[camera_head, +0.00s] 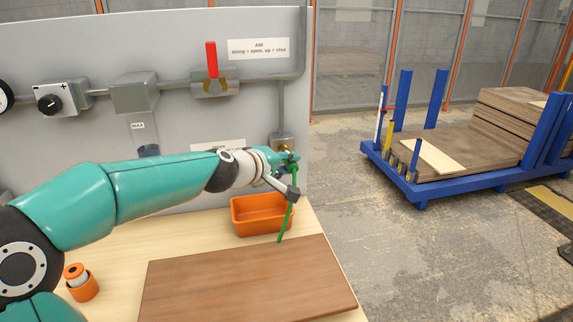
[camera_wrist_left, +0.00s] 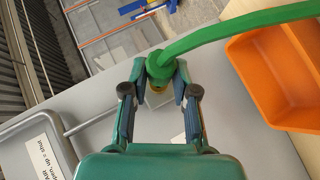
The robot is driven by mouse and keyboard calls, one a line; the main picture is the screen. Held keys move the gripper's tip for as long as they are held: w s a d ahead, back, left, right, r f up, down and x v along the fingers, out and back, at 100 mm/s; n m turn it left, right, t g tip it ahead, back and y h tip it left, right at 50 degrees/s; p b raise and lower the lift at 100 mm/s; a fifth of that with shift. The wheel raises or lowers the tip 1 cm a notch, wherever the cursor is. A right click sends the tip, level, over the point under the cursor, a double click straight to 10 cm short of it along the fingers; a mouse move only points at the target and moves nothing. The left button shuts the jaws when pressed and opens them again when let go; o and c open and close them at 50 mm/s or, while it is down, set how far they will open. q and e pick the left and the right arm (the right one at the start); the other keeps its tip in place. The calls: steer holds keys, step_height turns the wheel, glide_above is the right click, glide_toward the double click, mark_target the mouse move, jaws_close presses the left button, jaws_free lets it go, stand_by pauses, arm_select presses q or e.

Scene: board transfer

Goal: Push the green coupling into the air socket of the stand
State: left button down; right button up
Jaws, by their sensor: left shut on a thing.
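The green coupling (camera_wrist_left: 161,66) sits between the fingertips of my left gripper (camera_wrist_left: 160,82), with a brass-coloured part showing below it in the left wrist view. The gripper is shut on it. In the head view my left gripper (camera_head: 285,168) is at the right part of the stand (camera_head: 180,55), close to the air socket (camera_head: 281,142), a brass fitting on a grey box. I cannot tell whether the coupling touches the socket. A green hose (camera_head: 284,222) hangs from the coupling past the orange bin. My right gripper is not in view.
A red lever (camera_head: 211,60) stands upright on the pipe beside an air sign (camera_head: 258,49). An orange bin (camera_head: 262,229) and a brown board (camera_head: 245,284) are on the table below. An orange cup (camera_head: 84,288) stands front left.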

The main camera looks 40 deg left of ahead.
arm_select(q)
steer(key=shift+w+a, duration=0.95)
steer(key=shift+a, duration=0.25)
stand_by(0.6)
steer(key=c, duration=0.8)
jaws_free()
steer(key=v, duration=1.2)
